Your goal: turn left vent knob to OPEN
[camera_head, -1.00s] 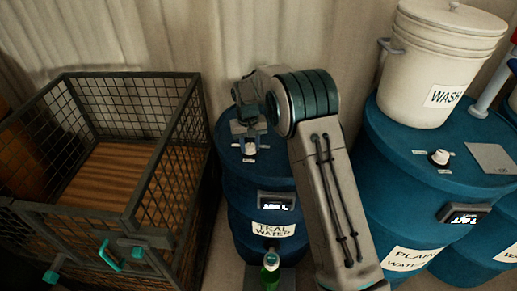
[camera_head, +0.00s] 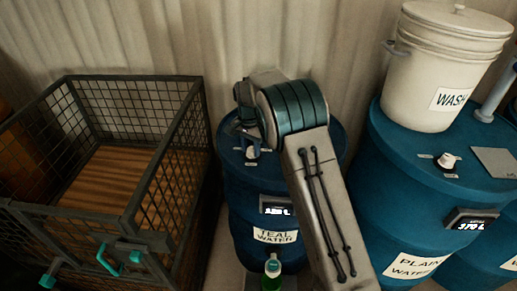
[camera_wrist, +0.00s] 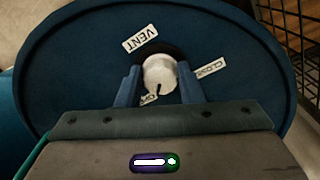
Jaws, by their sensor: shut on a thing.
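The left vent knob (camera_wrist: 160,75) is a round white knob on the blue lid of the TEAL WATER drum (camera_head: 276,237). My gripper (camera_wrist: 160,88) is shut on it, one finger on each side, in the wrist view. In the head view my gripper (camera_head: 252,152) reaches down onto the lid and partly hides the knob. A VENT label (camera_wrist: 140,39) and a CLOSED label (camera_wrist: 211,69) lie beside the knob. Another label (camera_wrist: 149,99) is mostly hidden by the left finger and the knob. A dark mark on the knob's rim faces the gripper body, near that hidden label.
A wire cage (camera_head: 190,150) with a wooden floor stands close to the left of the drum. To the right is the PLAIN WATER drum (camera_head: 410,266) with its own knob (camera_head: 447,161) and a white WASH bucket (camera_head: 440,65). A green bottle (camera_head: 272,274) stands in front of the teal drum.

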